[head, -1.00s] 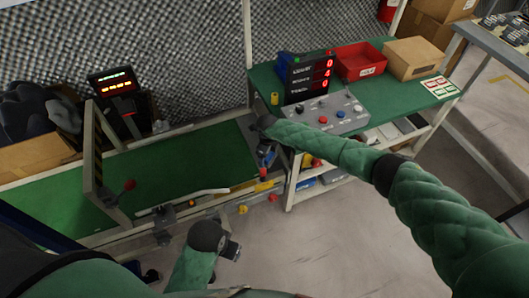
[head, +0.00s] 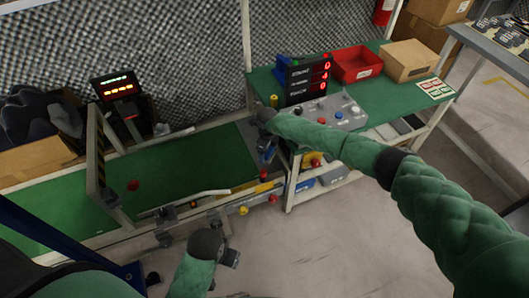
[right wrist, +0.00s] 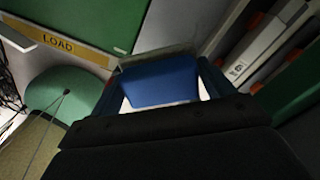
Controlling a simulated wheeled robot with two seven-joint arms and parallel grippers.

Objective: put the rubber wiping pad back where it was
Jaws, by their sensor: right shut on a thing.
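My right gripper (head: 267,152) reaches down at the right end of the green belt bed, beside the green bench. In the right wrist view, its two dark blue fingers (right wrist: 163,88) stand on either side of a plain blue block (right wrist: 160,84) and are shut on it. This block seems to be the rubber wiping pad; its far side is hidden. The head view shows only a small dark blue patch there. My left arm's dark end (head: 230,257) hangs low at the bottom middle, over the floor; its fingers are too small to read.
The green belt bed (head: 180,180) has a metal rail along its front. A yellow LOAD strip (right wrist: 72,48) borders a green surface near the right gripper. The green bench (head: 400,95) carries a counter display (head: 308,78), button box (head: 335,112), red bin (head: 358,65) and cardboard box (head: 408,60).

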